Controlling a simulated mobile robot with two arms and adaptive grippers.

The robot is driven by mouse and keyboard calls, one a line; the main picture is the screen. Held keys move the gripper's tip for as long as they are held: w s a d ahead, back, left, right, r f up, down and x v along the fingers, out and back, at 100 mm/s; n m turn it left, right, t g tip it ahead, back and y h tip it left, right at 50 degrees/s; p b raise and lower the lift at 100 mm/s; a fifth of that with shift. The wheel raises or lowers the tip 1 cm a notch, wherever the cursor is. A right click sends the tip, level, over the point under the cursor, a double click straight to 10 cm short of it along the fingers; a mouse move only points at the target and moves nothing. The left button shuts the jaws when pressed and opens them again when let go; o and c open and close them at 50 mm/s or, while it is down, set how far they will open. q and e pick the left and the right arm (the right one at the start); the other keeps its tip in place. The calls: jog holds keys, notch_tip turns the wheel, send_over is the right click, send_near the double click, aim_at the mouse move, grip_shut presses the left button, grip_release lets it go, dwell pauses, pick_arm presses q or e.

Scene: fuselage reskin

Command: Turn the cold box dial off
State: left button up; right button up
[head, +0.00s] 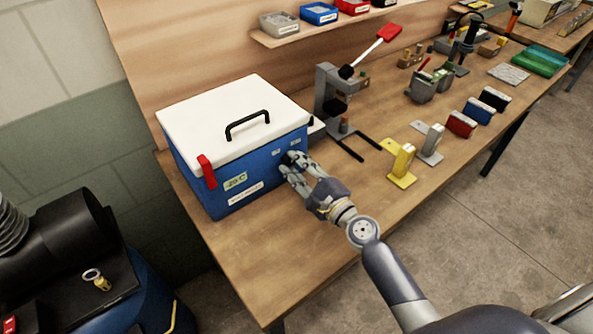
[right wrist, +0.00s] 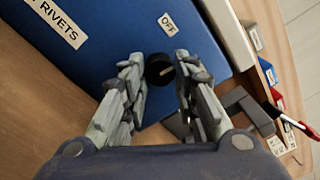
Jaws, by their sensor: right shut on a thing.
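The cold box (head: 262,180) is a blue box with a white lid, a black handle and a red latch, standing at the near left end of the bench. Its front wall also fills much of the right wrist view (right wrist: 100,68). The black dial (right wrist: 158,70) is on that wall, below the OFF label (right wrist: 168,23) in the right wrist view. A light mark shows on the dial, but I cannot tell its exact direction. My right gripper (head: 287,163) is at the front wall, its fingers shut on the dial from both sides. My left gripper is not in view.
A grey press with a red-tipped lever (head: 330,95) stands just right of the box. Yellow (head: 402,165) and grey brackets and several small coloured boxes sit farther right. The bench top in front of the cold box is clear. A shelf (head: 315,28) with bins hangs above.

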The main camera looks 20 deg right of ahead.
jog(key=n+b, duration=0.1)
jog(key=n, duration=0.4)
jog(key=shift+n+b, duration=0.3)
jog(key=shift+b, duration=0.05)
jog(key=shift+r+n, duration=0.1)
jog(key=shift+n, duration=2.3)
jog(key=o, duration=1.1)
jog(key=shift+w, duration=0.1)
jog(key=v, duration=1.2)
jog(key=shift+d, duration=0.1)
